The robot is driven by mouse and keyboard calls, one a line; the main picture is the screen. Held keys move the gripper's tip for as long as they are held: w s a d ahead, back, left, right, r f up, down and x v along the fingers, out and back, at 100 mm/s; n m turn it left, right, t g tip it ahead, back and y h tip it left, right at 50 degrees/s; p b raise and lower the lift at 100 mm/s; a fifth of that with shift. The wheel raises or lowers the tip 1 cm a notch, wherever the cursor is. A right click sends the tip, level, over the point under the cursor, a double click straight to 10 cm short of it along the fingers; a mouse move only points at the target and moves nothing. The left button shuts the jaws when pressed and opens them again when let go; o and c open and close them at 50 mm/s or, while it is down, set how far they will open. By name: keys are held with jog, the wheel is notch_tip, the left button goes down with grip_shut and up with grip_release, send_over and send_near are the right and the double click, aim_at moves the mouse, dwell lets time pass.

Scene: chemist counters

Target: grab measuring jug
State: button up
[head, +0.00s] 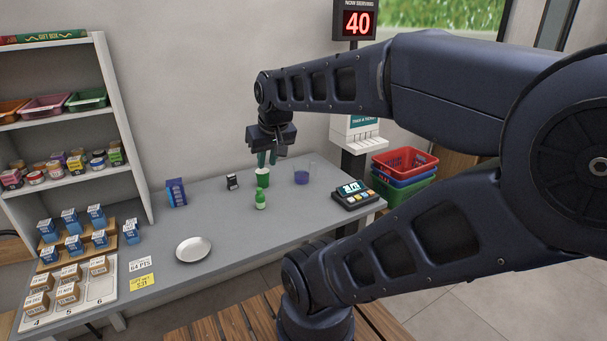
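A clear vessel holding purple liquid (301,177) stands on the grey counter right of my gripper; it may be the measuring jug, but no scale or handle can be made out. A clear, empty-looking glass (315,166) is just right of it. My gripper (267,164) points down with its two greenish fingers apart, over a small green cup (262,179). The fingertips are close to the cup's rim; whether they touch it cannot be told. A green bottle (260,201) stands in front of the cup.
A white plate (193,249), a blue box (176,192), a small black item (232,182) and a scale-like device (352,194) are on the counter. Shelves (70,120) stand left. Stacked baskets (404,164) are beyond the right end. The counter's middle front is clear.

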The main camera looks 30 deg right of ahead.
jog(key=w+d+f+n+t, duration=0.15)
jog(key=w+d, duration=0.25)
jog(key=w, duration=0.4)
jog(key=w+d+f+n, duration=0.2)
jog(key=w+d, duration=0.1)
jog(key=w, duration=0.5)
jog(key=n+t+h, duration=0.7)
jog(key=n+t, duration=0.3)
jog(key=n, duration=1.7)
send_over(316, 171)
jog(key=v, duration=0.3)
notch_tip(316, 171, down, 27)
jog(key=shift+s+f, duration=0.2)
jog(key=shift+f, duration=1)
notch_tip(316, 171, down, 4)
jog(key=shift+r, duration=0.15)
jog(key=shift+f+x, duration=0.2)
jog(key=shift+x, duration=1)
jog(key=shift+w, duration=0.3)
